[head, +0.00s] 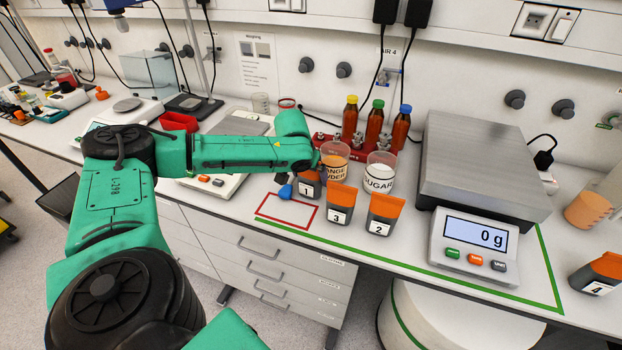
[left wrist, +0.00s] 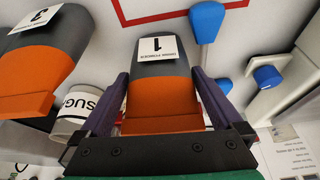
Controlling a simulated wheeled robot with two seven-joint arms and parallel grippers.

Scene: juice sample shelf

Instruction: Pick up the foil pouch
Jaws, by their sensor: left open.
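Several grey foil pouches with orange ends and numbered white labels stand on the bench. Pouch 1 (head: 309,190) is partly hidden by my left gripper (head: 308,168) in the head view. In the left wrist view, the open left gripper (left wrist: 163,92) has one dark finger on each side of pouch 1 (left wrist: 160,95). I cannot tell whether the fingers touch it. Pouch 3 (head: 339,205) and pouch 2 (head: 382,215) stand to its right, and pouch 4 (head: 599,275) is at the far right. My right gripper is not in view.
Cups of orange powder (head: 335,155) and sugar (head: 380,174) stand close behind the pouches. Juice bottles (head: 374,126) are further back. A large scale (head: 480,165) reading 0 g is to the right. A blue-ended object (head: 285,192) lies beside an empty red outline (head: 287,221).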

